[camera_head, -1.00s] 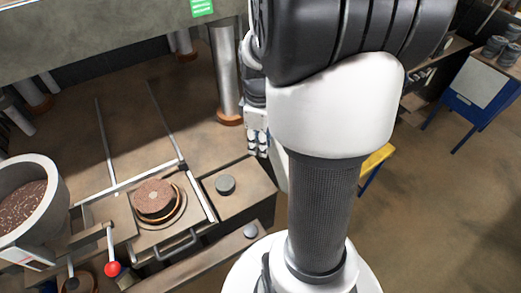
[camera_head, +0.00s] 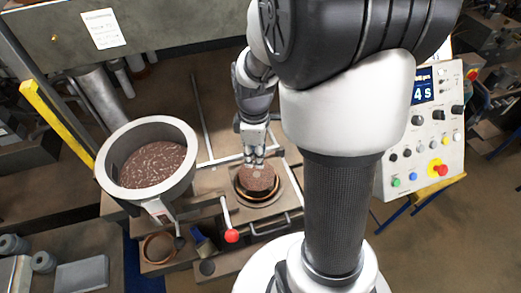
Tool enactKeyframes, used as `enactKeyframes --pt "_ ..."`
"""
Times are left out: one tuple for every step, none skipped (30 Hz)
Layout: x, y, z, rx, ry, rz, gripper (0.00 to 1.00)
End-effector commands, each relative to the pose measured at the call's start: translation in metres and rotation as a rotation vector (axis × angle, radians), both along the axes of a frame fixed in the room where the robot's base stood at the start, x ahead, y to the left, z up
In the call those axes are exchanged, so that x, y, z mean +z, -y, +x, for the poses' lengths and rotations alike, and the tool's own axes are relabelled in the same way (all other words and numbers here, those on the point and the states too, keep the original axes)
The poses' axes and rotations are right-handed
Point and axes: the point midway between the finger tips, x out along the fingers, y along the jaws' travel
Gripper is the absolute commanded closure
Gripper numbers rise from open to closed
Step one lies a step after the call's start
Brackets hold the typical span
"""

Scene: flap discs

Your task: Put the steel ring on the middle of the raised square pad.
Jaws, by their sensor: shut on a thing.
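My gripper (camera_head: 255,163) points down at the back edge of a brown flap disc (camera_head: 259,182). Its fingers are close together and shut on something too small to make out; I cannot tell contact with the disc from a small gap. A small pale spot shows at the disc's middle, just below the fingertips; I cannot tell whether it is the steel ring or a hole. The disc lies in a round copper-coloured rim (camera_head: 261,195) on a plate in the press bed. I cannot make out the raised square pad with certainty; my arm hides the area to the right.
A large grey bowl of brown granules (camera_head: 148,163) stands left of the disc. A red-knobbed lever (camera_head: 232,236) stands in front of it. A control panel (camera_head: 425,130) is at the right. A yellow bar (camera_head: 48,115) and the press beam (camera_head: 160,25) are behind.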

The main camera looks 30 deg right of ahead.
Motion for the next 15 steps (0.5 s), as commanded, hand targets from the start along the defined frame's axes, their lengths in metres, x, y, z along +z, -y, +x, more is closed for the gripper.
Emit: enactKeyframes --pt "-0.002 -0.001 0.000 0.002 0.000 0.000 0.87" --pt "-0.003 -0.001 0.000 0.002 0.000 0.000 0.87" --pt "-0.005 -0.001 0.000 0.002 0.000 0.000 0.87" --pt "-0.006 -0.001 0.000 0.002 0.000 0.000 0.87" --pt "-0.008 -0.001 0.000 0.002 0.000 0.000 0.87" --pt "-0.011 -0.001 0.000 0.002 0.000 0.000 0.87" --pt "-0.014 0.000 0.000 0.002 -0.001 0.001 0.87" --pt "-0.017 0.000 0.000 0.002 -0.001 0.001 0.87" --pt "-0.020 0.000 0.000 0.001 -0.001 0.001 0.87" --pt "-0.024 0.000 0.000 0.001 -0.001 0.001 0.87" --pt "-0.027 0.000 0.000 0.001 -0.001 0.001 0.87" --pt "-0.031 0.000 0.000 0.001 -0.001 0.001 0.87" --pt "-0.034 0.000 0.000 0.001 -0.001 0.001 0.87" --pt "-0.037 0.000 0.000 0.001 -0.001 0.000 0.87" --pt "-0.041 0.000 0.000 0.001 -0.001 0.000 0.87"
